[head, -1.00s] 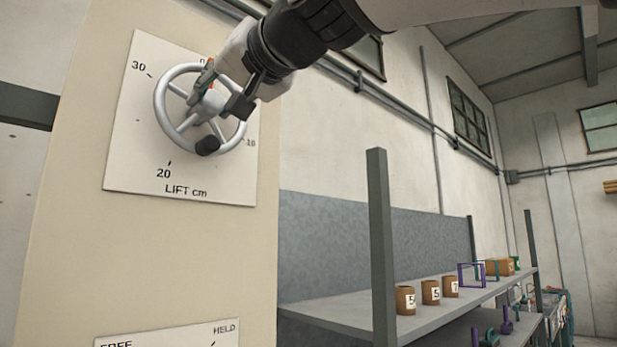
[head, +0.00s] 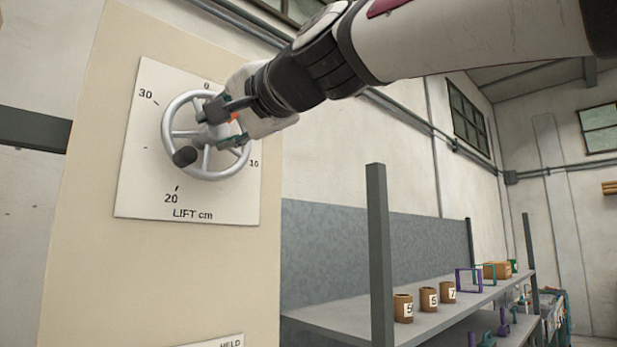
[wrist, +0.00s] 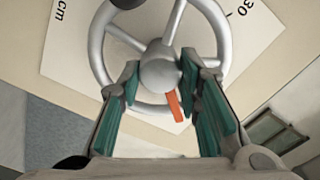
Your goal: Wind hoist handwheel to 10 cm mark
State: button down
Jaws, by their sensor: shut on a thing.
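The grey spoked handwheel (head: 204,177) is mounted on a white dial plate (head: 150,200) marked "LIFT cm" with 0, 10, 20 and 30. Its dark knob (head: 186,157) is at the lower left, between the 20 and 30 marks. My gripper (head: 222,122) reaches in from the upper right and is shut on the wheel's hub. In the wrist view its teal pads (wrist: 161,92) lie on either side of the round hub (wrist: 160,70). An orange pointer (wrist: 174,105) sticks out from the hub between the fingers; in the head view my gripper mostly hides it.
The dial is on a beige panel (head: 90,260), with part of a lower "HELD" plate (head: 225,342) at the bottom edge. A shelf (head: 350,312) with several brown containers stands to the right behind a grey post (head: 379,250).

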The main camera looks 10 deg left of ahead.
jog(key=m+p, duration=0.3)
jog(key=m, duration=0.3)
jog(key=m+p, duration=0.2)
jog(key=m, duration=0.3)
jog(key=shift+f, duration=0.15)
jog(key=shift+m+p, duration=0.35)
jog(key=shift+m, duration=0.15)
jog(key=c, duration=1.2)
grip_release()
jog(key=shift+o, duration=0.2)
jog(key=shift+s+d, duration=0.1)
jog(key=shift+d, duration=0.05)
jog(key=v, duration=1.1)
jog(key=shift+s+d, duration=0.2)
jog(key=shift+d, duration=0.1)
